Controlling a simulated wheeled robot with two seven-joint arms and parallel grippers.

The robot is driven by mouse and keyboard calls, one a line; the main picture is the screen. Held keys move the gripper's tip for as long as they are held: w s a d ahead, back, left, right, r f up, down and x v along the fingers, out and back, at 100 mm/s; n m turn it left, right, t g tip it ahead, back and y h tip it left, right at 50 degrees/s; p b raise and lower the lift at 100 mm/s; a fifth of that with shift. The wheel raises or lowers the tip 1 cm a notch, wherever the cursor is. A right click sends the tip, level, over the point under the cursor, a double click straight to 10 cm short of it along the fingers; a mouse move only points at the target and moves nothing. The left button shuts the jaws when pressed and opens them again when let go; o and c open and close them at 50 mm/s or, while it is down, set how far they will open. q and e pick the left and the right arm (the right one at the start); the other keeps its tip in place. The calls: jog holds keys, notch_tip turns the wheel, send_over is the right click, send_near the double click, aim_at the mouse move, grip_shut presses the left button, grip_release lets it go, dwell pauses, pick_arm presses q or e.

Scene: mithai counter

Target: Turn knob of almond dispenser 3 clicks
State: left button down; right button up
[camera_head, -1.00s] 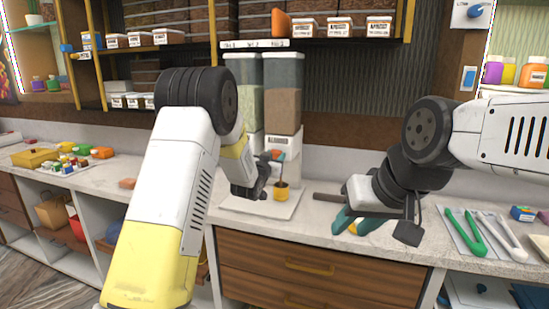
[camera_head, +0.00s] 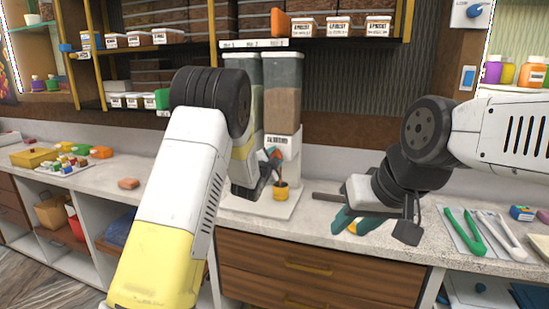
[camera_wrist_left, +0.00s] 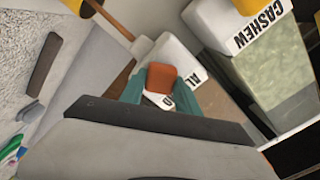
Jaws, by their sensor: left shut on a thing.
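The almond dispenser (camera_head: 283,95) stands at the back of the counter, a clear hopper of brown contents above a white labelled body. My left gripper (camera_head: 272,155) is in front of that body. In the left wrist view, the orange-brown knob (camera_wrist_left: 161,77) sits between its teal fingers, which are shut on it; the almond label (camera_wrist_left: 190,70) is partly hidden. A small yellow cup (camera_head: 281,193) stands below the knob on a pale base. My right gripper (camera_head: 358,222) is low over the counter to the right, its teal fingers apart and empty.
The cashew dispenser (camera_wrist_left: 262,70) stands beside the almond one, partly hidden by my left arm in the head view. Green tongs (camera_head: 465,232) lie on a tray at the right. Small coloured items (camera_head: 62,164) sit far left. A yellow object shows near my right fingers.

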pick_arm(q)
jog(key=m, duration=0.5)
jog(key=shift+f+m, duration=0.15)
jog(key=shift+m, duration=0.25)
dwell(0.4)
jog(key=c, duration=0.9)
grip_release()
jog(key=shift+v, duration=3.9)
